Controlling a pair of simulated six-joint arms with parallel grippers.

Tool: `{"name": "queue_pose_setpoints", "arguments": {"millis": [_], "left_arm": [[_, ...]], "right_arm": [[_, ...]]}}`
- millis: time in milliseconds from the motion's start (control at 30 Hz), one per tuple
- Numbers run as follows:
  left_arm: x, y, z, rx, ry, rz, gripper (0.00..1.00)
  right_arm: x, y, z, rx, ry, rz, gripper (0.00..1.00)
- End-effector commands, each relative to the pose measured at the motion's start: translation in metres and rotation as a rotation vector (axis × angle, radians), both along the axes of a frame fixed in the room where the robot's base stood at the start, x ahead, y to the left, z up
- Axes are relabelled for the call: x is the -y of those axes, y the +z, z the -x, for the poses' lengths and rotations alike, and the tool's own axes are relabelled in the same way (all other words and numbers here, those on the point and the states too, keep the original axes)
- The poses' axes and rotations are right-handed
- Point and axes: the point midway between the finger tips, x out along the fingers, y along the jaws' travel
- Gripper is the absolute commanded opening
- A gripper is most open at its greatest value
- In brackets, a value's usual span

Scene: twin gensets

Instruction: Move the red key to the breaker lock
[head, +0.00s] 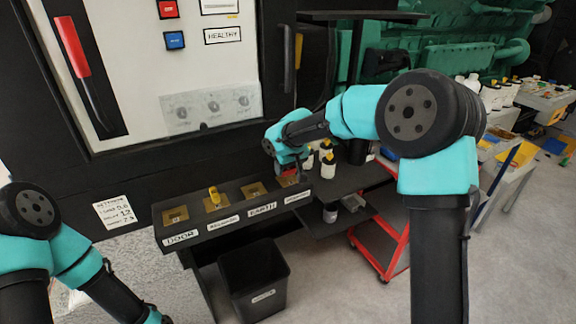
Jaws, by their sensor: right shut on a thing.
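My right gripper (285,161) reaches in from the right and is shut at the right end of the black lock shelf (232,222). It is shut on a small red thing, which I take to be the red key (288,172). The key is just above or at the rightmost brass lock plate (291,181), and I cannot tell whether it touches. That plate's label (298,197) is too small to read surely; the others include DOOR and EARTH. My left arm runs down out of the bottom edge, and its gripper is out of view.
A yellow key (214,196) stands in the second lock from the left. A black bin (254,282) stands below the shelf. A red-framed cart (376,245) with bottles is at the right. The white panel (160,70) with a red lever rises behind.

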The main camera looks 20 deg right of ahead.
Motion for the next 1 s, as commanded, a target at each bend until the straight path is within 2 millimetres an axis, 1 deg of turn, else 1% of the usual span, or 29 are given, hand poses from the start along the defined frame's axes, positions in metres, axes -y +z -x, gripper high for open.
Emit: {"name": "queue_pose_setpoints", "arguments": {"millis": [233, 633, 667, 933, 1000], "left_arm": [[0.0, 0.0, 0.0, 0.0, 0.0, 0.0, 0.43], [0.0, 0.0, 0.0, 0.0, 0.0, 0.0, 0.43], [0.0, 0.0, 0.0, 0.0, 0.0, 0.0, 0.43], [0.0, 0.0, 0.0, 0.0, 0.0, 0.0, 0.43], [0.0, 0.0, 0.0, 0.0, 0.0, 0.0, 0.43]], "right_arm": [[-0.0002, -0.0056, 0.0001, 0.0, -0.001, -0.001, 0.31], [-0.0001, -0.0069, 0.0004, -0.001, 0.0, -0.001, 0.31], [-0.0001, -0.007, 0.0003, -0.001, 0.0, -0.001, 0.62], [-0.0002, -0.0063, 0.0002, 0.0, 0.0, -0.001, 0.88], [-0.0001, -0.0062, 0.0002, 0.0, 0.0, -0.001, 0.89]]}}
